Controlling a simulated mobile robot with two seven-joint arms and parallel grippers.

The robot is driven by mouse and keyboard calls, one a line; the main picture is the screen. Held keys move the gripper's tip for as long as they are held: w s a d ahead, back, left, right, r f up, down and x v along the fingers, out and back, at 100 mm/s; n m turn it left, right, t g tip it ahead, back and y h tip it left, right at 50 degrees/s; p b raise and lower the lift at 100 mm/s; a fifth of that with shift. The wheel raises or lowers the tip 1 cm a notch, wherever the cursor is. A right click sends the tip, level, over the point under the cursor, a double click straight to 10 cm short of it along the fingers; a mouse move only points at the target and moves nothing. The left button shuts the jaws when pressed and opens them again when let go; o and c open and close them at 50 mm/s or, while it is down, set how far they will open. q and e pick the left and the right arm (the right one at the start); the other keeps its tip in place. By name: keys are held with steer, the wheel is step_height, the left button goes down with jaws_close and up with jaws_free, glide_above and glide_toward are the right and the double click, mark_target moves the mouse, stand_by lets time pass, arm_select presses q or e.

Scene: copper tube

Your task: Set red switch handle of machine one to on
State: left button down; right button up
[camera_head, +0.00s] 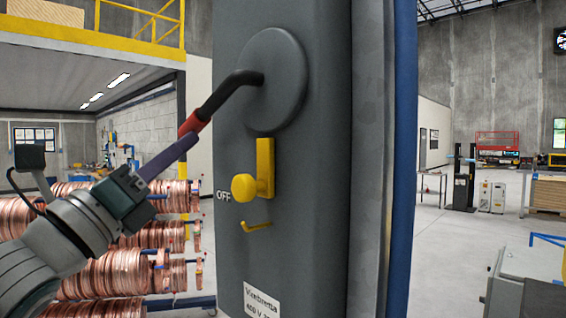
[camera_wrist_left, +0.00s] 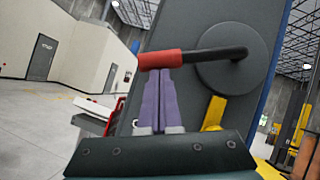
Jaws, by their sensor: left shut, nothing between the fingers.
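The red switch handle (camera_head: 192,125) is a dark bent lever with a red grip. It comes out of a round dark disc (camera_head: 285,80) on the grey machine cabinet (camera_head: 305,235) and slants down to the left. My left gripper (camera_head: 190,140) is shut and empty, its purple fingertips right at the lower side of the red grip. In the left wrist view the red grip (camera_wrist_left: 160,59) lies across just beyond the fingertips (camera_wrist_left: 159,72); whether they touch it I cannot tell. My right gripper is in neither view.
Below the disc are a yellow knob (camera_head: 244,188) on a yellow plate, an "OFF" marking (camera_head: 222,195) and a small yellow hook (camera_head: 256,227). Copper coils (camera_head: 125,270) on a rack stand behind my left arm. Open floor (camera_head: 450,250) lies to the cabinet's right.

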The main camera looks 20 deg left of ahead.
arm_select(q)
step_height(320, 180, up, 14)
steer(key=a+m+g+h+b, duration=0.1)
steer(key=m+g+h+b, duration=0.8)
steer(key=m, duration=1.4)
steer(key=shift+w+a+m+h+b, duration=0.15)
steer(key=shift+w+m+h+b, duration=0.25)
steer(key=shift+h, duration=1.7)
steer(key=shift+s+r, duration=0.1)
